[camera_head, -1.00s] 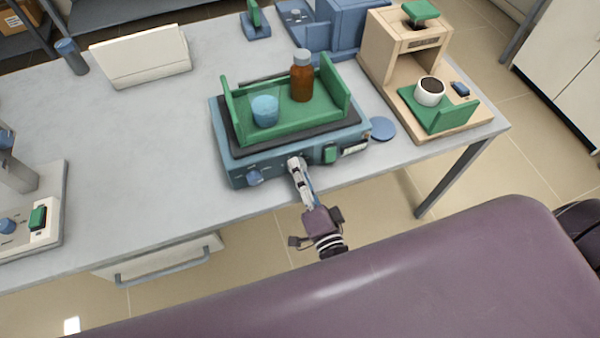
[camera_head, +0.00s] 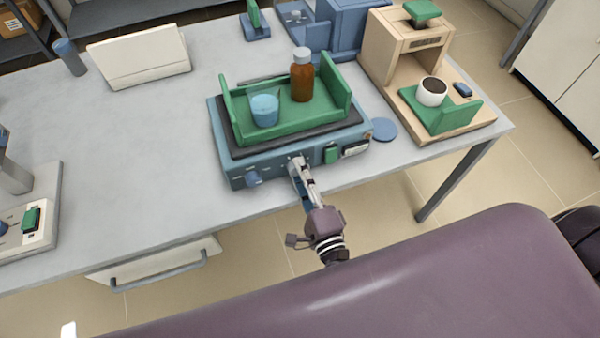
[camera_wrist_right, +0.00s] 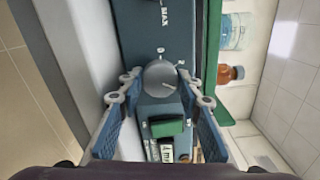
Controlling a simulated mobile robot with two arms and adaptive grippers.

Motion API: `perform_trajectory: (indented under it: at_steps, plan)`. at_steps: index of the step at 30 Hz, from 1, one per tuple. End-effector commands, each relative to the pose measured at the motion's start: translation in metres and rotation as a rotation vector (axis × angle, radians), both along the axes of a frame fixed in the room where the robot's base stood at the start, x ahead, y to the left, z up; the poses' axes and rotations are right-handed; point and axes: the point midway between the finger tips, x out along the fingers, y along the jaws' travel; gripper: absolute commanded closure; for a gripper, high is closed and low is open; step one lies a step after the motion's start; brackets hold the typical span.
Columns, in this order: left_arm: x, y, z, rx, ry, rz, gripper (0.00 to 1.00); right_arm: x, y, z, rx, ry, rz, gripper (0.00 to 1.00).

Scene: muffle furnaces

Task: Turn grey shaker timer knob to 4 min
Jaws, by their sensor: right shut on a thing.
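The shaker (camera_head: 235,174) is blue-grey with a green tray on top and stands at the table's front edge. Its round grey timer knob (camera_wrist_right: 160,78) shows in the right wrist view, with marks around it. My right gripper (camera_head: 297,163) reaches the shaker's front panel. In the right wrist view its two fingers (camera_wrist_right: 157,87) are shut on the knob from both sides. In the head view the fingers hide the knob. A small white display (camera_wrist_right: 165,152) has dark characters that look like "4 min". My left gripper is not in view.
A blue knob (camera_head: 253,177) and a green switch (camera_head: 331,154) flank my right gripper on the panel. A blue beaker (camera_head: 264,110) and a brown bottle (camera_head: 302,78) stand on the tray. A beige machine (camera_head: 384,58) with a cup is at right.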

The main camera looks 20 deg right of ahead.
Motion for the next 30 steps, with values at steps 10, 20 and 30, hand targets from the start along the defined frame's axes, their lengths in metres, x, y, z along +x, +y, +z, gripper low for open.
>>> perform_trajectory:
  at_steps: [10, 20, 30]
  plan:
    - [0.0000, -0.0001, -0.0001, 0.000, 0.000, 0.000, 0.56, -0.0005, -0.0001, -0.0010, 0.001, 0.002, 0.000, 0.67]
    - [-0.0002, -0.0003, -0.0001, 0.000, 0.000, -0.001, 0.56, -0.0006, 0.0001, -0.0017, 0.000, 0.004, 0.002, 0.50]
    - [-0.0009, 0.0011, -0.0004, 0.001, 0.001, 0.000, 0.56, -0.0011, 0.0005, -0.0033, 0.000, 0.007, 0.002, 0.50]
